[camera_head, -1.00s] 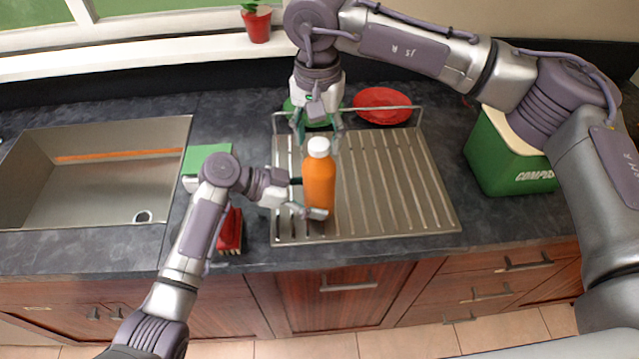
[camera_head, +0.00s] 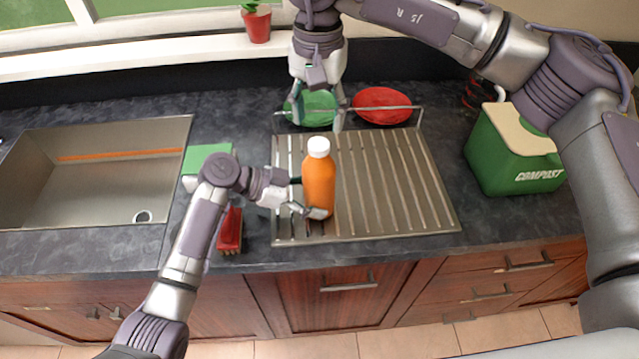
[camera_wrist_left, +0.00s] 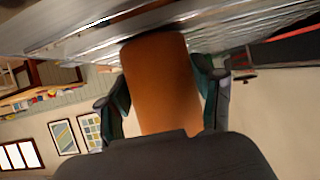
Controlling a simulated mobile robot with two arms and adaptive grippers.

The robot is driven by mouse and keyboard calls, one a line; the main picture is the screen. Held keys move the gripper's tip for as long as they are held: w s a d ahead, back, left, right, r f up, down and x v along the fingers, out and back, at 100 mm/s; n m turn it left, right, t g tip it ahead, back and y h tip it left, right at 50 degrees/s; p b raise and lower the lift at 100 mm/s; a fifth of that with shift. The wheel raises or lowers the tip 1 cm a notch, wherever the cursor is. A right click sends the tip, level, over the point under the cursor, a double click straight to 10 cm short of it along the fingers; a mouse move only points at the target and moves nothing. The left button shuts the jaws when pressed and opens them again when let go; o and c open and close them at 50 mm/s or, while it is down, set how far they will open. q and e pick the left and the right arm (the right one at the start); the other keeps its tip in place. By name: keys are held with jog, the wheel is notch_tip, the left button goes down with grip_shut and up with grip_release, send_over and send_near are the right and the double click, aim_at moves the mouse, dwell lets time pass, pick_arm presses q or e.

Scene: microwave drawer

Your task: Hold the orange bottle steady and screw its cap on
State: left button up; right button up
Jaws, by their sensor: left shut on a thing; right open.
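The orange bottle (camera_head: 319,185) stands upright on the metal drainboard. Its white cap (camera_head: 318,147) sits on top of the neck; how tight it is cannot be told. My left gripper (camera_head: 305,197) is shut around the bottle's body from the left. The left wrist view shows the orange body (camera_wrist_left: 160,85) between both fingers, with the cap out of view. My right gripper (camera_head: 318,112) is open and empty, pointing down above and behind the cap, clear of it.
The ribbed drainboard (camera_head: 400,185) has free room right of the bottle. Green (camera_head: 318,103) and red (camera_head: 382,97) dishes lie behind its rail. The sink (camera_head: 60,190) is at left, a red brush (camera_head: 230,232) nearby, and a green compost bin (camera_head: 515,155) at right.

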pick_arm(q)
jog(key=o, duration=1.7)
jog(key=shift+o, duration=0.2)
jog(key=v, duration=1.2)
